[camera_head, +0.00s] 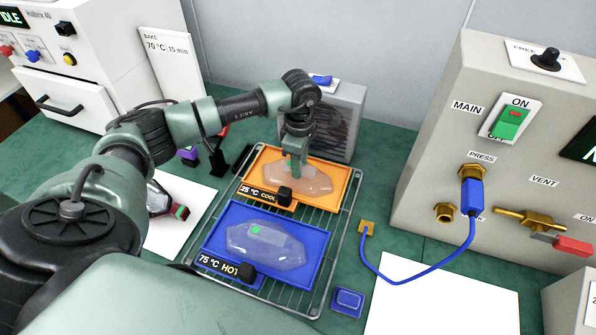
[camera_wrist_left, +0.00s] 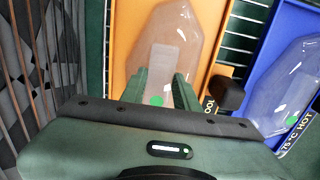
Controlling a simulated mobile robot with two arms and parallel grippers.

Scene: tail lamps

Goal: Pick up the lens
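A clear, pale pinkish lens (camera_head: 313,180) lies on the orange tray (camera_head: 255,172) labelled 25 °C COOL. A second clear lens (camera_head: 280,250) with a green dot lies on the blue tray (camera_head: 310,277) labelled 75 °C HOT. My left gripper (camera_head: 295,172) points down at the lens on the orange tray. In the left wrist view its fingers (camera_wrist_left: 160,95) stand apart, with part of that lens (camera_wrist_left: 170,30) and its green dot between them. I cannot tell whether the fingers touch it. My right gripper is not in view.
Both trays sit on a wire rack (camera_head: 340,235). A grey vented unit (camera_head: 345,125) stands close behind. A panel (camera_head: 430,140) with switches and valves stands at right, with a blue hose (camera_head: 425,277). White sheets (camera_head: 445,305) lie at either side.

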